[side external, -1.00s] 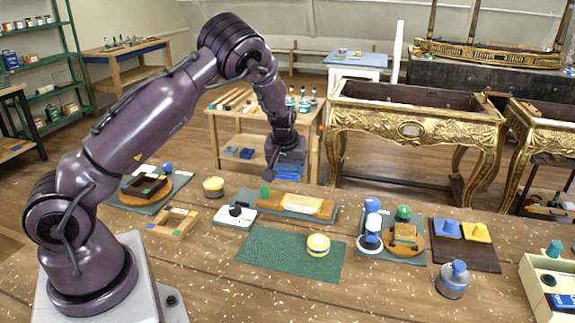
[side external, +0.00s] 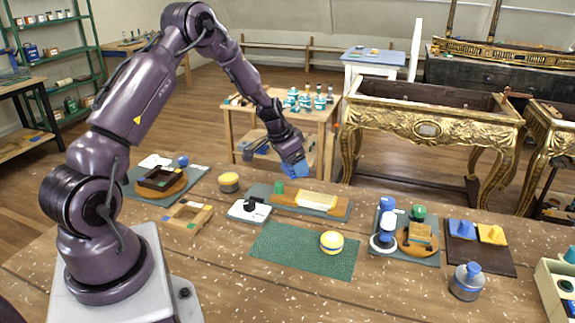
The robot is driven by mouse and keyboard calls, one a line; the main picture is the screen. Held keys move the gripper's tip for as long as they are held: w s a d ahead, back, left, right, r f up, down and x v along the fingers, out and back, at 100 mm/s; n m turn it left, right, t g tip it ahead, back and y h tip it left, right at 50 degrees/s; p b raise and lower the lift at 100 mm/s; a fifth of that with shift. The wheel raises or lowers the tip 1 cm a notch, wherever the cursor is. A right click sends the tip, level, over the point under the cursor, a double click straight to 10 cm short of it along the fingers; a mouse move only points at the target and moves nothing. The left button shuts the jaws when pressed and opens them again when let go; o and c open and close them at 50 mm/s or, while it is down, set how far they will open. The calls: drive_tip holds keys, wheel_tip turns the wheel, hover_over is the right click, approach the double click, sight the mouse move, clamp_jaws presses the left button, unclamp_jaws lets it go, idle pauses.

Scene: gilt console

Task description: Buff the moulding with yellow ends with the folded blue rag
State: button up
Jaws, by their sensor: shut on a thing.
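My gripper (side external: 283,150) is shut on the folded blue rag (side external: 293,168), which hangs tilted beneath it in the air near the table's far edge. A pale cream moulding piece (side external: 316,201) lies on an orange-brown wooden board (side external: 285,200) on a grey mat. The rag is above and apart from it. The board's ends look yellowish-brown; the picture is too small to tell whether this is the moulding with yellow ends. A wooden frame (side external: 188,216) with small coloured marks lies farther left.
A white block with a black knob (side external: 249,209) stands beside the board. Blue-and-white bottles (side external: 385,230), a dark tray (side external: 479,246) and a grey jar (side external: 466,282) stand right.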

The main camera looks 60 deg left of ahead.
sight(306, 196)
drive_tip(key=m, duration=0.1)
drive_tip(key=w+d+r+m+h, duration=0.1)
drive_tip(key=m, duration=0.1)
drive_tip(key=d+m, duration=0.1)
drive_tip(key=shift+w+d+r+m+h, duration=0.15)
drive_tip(key=shift+w+m+h, duration=0.1)
drive_tip(key=shift+m+h, duration=0.15)
drive_tip(key=m, duration=0.1)
drive_tip(key=m+g+h, duration=0.1)
drive_tip(key=m, duration=0.1)
drive_tip(key=shift+s+d, duration=0.1)
drive_tip(key=shift+d, duration=0.15)
drive_tip(key=shift+f, duration=3.95)
drive_tip(key=shift+w+d+r, duration=0.15)
drive_tip(key=shift+w+d, duration=0.5)
drive_tip(key=shift+c, duration=0.4)
drive_tip(key=shift+w+d, duration=2.25)
drive_tip(key=shift+d, duration=0.05)
drive_tip(key=shift+s+a, duration=2.95)
drive_tip(key=shift+a, duration=0.05)
drive_tip(key=shift+w+d, duration=2.95)
drive_tip(key=shift+d, duration=0.15)
wheel_tip(306, 196, up, 8)
